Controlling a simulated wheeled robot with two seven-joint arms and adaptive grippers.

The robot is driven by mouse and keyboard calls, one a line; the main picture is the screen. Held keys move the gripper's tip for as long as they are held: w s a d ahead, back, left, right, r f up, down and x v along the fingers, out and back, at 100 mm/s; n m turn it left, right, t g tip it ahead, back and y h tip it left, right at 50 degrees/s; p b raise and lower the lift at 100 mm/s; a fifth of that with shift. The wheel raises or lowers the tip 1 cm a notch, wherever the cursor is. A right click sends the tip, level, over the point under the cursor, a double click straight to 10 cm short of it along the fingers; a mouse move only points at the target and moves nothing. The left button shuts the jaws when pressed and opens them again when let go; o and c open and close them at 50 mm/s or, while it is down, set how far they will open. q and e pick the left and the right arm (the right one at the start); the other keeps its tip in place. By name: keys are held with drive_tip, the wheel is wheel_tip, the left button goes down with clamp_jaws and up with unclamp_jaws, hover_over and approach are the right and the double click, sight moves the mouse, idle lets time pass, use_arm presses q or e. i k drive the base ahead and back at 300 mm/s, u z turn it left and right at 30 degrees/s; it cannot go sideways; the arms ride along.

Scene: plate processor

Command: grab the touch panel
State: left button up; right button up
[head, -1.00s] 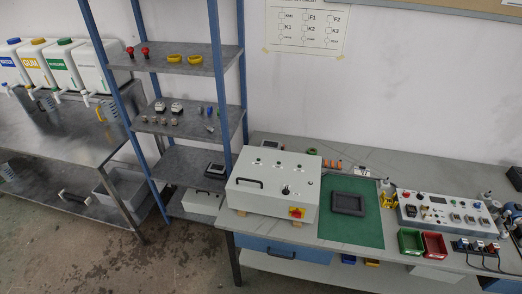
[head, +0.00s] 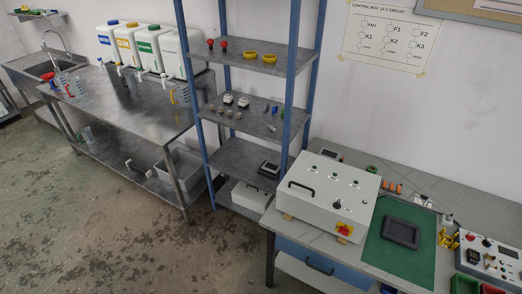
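A dark grey rectangular frame or panel (head: 402,232) lies flat on the green mat (head: 385,258) on the workbench at the right. A smaller dark device with a screen (head: 268,169) sits on a lower shelf of the blue-post rack, near its right post. I cannot tell from the picture which of the two is the touch panel. Neither of my grippers shows in the head view.
A grey control box (head: 330,185) with a handle and a red-yellow switch stands left of the mat. The shelf rack (head: 245,118) holds small parts. A steel table (head: 125,108) carries several jugs. Open floor (head: 110,240) lies at the lower left.

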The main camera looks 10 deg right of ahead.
sight(326, 152)
drive_tip(key=u, duration=0.9)
drive_tip(key=i, duration=1.6)
drive_tip(key=z, duration=0.05)
